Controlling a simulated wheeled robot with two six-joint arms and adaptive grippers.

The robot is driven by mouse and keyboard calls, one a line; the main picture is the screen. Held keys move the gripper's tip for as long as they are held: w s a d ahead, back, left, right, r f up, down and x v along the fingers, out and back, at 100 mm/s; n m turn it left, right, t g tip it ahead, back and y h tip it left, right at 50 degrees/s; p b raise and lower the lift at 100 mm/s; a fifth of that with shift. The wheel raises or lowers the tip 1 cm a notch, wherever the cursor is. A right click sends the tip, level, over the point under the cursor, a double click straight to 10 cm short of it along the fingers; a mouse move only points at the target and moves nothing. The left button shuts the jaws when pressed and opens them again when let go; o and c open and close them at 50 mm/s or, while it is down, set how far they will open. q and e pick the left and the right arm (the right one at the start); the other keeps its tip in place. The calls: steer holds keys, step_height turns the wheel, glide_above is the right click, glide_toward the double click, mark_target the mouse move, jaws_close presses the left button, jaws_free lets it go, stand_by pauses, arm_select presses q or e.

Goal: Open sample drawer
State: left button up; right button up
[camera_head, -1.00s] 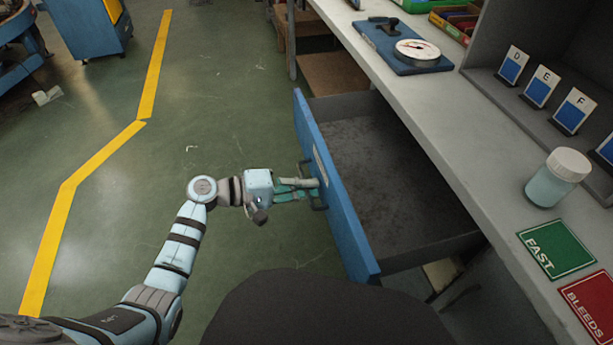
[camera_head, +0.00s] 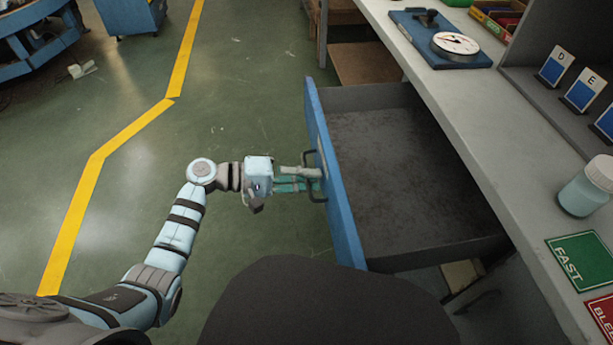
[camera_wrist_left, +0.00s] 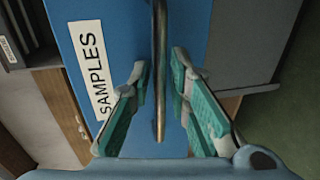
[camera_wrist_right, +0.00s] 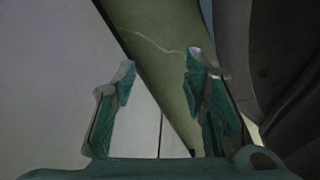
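The sample drawer's blue front (camera_head: 338,190) stands well out from the bench, showing its empty dark grey inside (camera_head: 400,170). In the left wrist view, a white SAMPLES label (camera_wrist_left: 90,62) is on the blue front. My left gripper (camera_head: 314,180) is at the drawer's dark bar handle (camera_head: 312,160). In the left wrist view, the handle bar (camera_wrist_left: 159,80) passes between the open fingers, with a visible gap on each side. My right gripper (camera_wrist_right: 162,65) is open and empty; it is out of sight in the head view.
The bench top (camera_head: 450,110) carries a blue board with a white disc (camera_head: 455,45), a lidded jar (camera_head: 588,188), a green FAST card (camera_head: 580,262) and lettered cards (camera_head: 557,66). The floor left of the drawer is clear, with a yellow line (camera_head: 75,225).

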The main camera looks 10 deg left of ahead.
arm_select(q)
steer(key=shift+a, duration=0.15)
steer(key=v, duration=1.1)
steer(key=shift+s+a, duration=0.25)
steer(key=shift+a, duration=0.05)
arm_select(e)
steer(key=shift+w, duration=0.25)
